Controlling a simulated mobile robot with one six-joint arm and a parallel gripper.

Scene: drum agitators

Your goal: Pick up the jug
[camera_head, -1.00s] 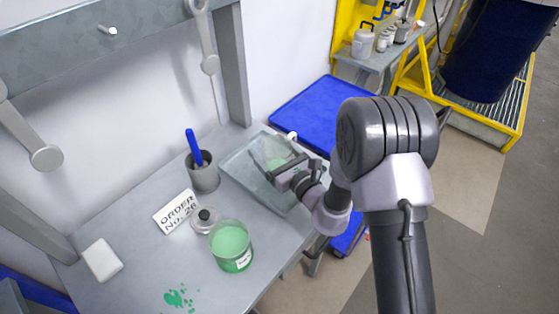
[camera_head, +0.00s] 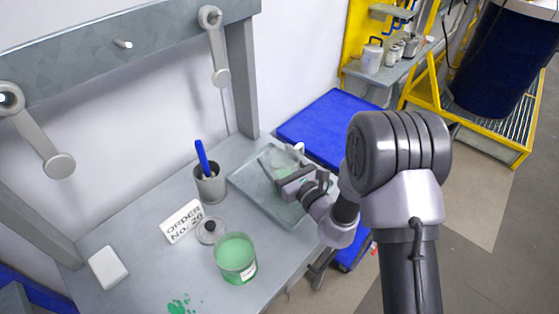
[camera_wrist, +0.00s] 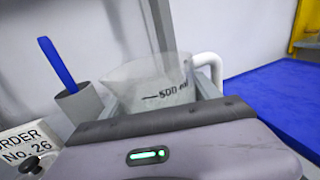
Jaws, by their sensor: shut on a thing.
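The jug (camera_wrist: 158,85) is a clear measuring jug with a "500 ml" mark and a white handle on its right in the wrist view. In the head view the jug (camera_head: 287,157) is over the grey tray (camera_head: 246,183) on the workbench, partly hidden by my gripper (camera_head: 284,170). My gripper also shows in the wrist view (camera_wrist: 160,110), shut on the jug's body with a finger on each side. The jug looks upright. I cannot tell whether its base touches the tray.
A grey cup with a blue-handled tool (camera_head: 209,184), an order card (camera_head: 182,222), a lid (camera_head: 210,231), a pot of green paint (camera_head: 236,260) and a white block (camera_head: 108,267) stand on the bench. A blue surface (camera_head: 330,125) lies beyond the tray.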

